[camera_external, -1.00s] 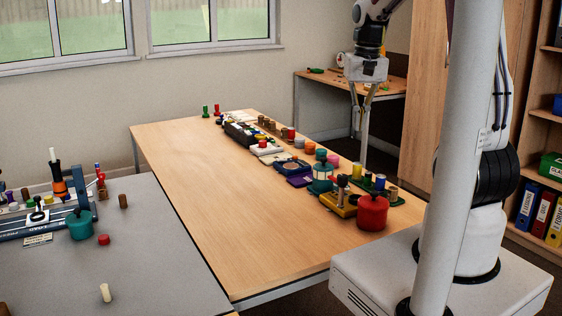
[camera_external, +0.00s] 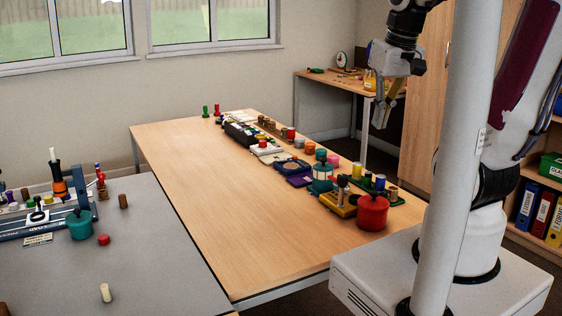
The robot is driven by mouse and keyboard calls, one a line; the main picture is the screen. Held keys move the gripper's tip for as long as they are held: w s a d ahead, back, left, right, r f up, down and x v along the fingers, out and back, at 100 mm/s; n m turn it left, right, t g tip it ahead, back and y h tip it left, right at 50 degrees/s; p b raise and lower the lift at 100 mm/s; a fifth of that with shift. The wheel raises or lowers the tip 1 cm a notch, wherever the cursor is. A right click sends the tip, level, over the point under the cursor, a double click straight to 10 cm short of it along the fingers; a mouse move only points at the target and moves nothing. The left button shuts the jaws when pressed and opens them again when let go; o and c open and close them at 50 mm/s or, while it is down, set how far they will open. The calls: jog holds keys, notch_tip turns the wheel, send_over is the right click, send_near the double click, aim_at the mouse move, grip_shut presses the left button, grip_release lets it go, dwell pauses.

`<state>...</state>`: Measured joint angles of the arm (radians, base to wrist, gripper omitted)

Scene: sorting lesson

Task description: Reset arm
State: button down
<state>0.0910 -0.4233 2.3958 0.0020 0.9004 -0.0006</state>
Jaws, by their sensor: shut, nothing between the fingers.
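My gripper (camera_external: 380,124) hangs in the air in the upper right of the view, fingers pointing down. It is shut and empty. It is apart from everything, seen in front of the small back table and above the far right side of the wooden table (camera_external: 205,190). My arm rises from the white base at the right, partly hidden behind a pale upright post.
A row of items lines the wooden table's right side, including a red pot (camera_external: 372,213), a teal lantern-like item (camera_external: 320,178) and a yellow item (camera_external: 340,202). A grey table (camera_external: 150,260) at left holds a teal pot (camera_external: 80,225) and a blue frame. The wooden table's middle is clear.

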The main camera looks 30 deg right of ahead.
jog(key=s+a+r+n+t, duration=0.1)
jog(key=s+a+r+t, duration=0.1)
jog(key=s+r, duration=0.1)
jog(key=shift+s+a+r+t, duration=0.2)
jog(key=shift+s+r+t, duration=0.1)
jog(key=shift+s, duration=0.4)
